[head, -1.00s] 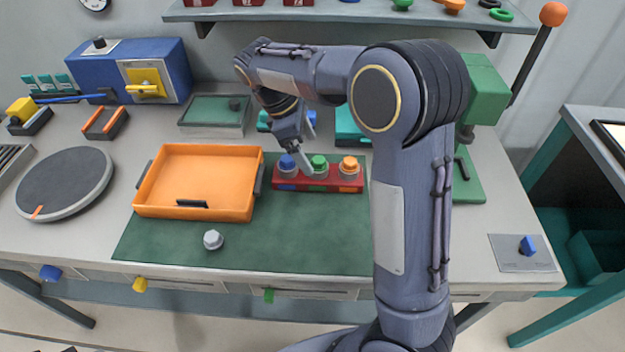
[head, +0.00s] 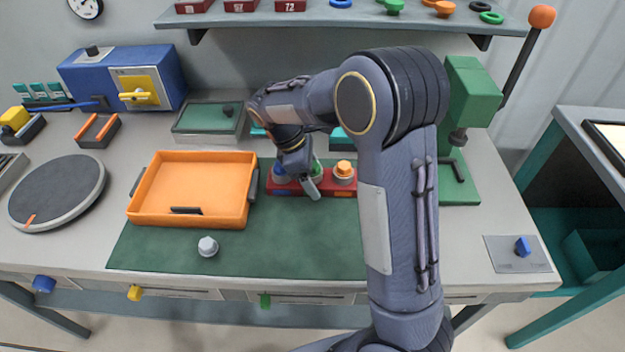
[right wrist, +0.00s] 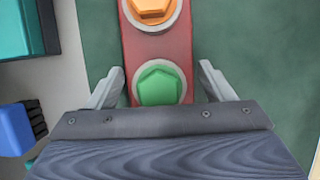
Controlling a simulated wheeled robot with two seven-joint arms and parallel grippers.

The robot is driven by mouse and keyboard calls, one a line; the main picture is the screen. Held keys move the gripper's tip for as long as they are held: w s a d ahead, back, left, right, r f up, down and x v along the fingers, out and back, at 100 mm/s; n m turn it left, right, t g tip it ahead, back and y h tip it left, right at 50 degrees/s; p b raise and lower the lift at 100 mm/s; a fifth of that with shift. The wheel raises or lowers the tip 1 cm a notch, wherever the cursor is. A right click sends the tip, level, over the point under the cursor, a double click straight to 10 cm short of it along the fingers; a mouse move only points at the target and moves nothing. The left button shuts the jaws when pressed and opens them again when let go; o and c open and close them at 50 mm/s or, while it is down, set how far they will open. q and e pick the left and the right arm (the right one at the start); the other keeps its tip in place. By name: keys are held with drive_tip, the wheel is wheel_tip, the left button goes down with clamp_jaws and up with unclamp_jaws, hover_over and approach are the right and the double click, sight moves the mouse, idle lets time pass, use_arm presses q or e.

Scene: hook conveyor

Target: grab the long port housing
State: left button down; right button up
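The long port housing is a red block (head: 344,188) on the green mat (head: 180,253), right of the orange tray. It carries round ports with coloured caps: orange (head: 344,168), green and blue. My right gripper (head: 308,188) is in front of its left and middle parts and partly hides the blue and green caps. In the right wrist view, my right gripper (right wrist: 162,72) is open, one finger on each side of the red housing (right wrist: 152,48), near the green cap (right wrist: 159,84). Any contact cannot be told. The housing's near end is hidden by the gripper body. My left gripper is not in view.
The orange tray (head: 135,213) stands close left of the housing. A grey knob (head: 208,246) sits on the mat in front. A green press (head: 472,92) rises at right. Teal and lidded boxes (head: 210,118) stand behind. The mat's front is mostly clear.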

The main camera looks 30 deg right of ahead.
clamp_jaws()
drive_tip(key=shift+w+r, duration=0.1)
drive_tip(key=shift+r, duration=0.05)
drive_tip(key=shift+r, duration=0.1)
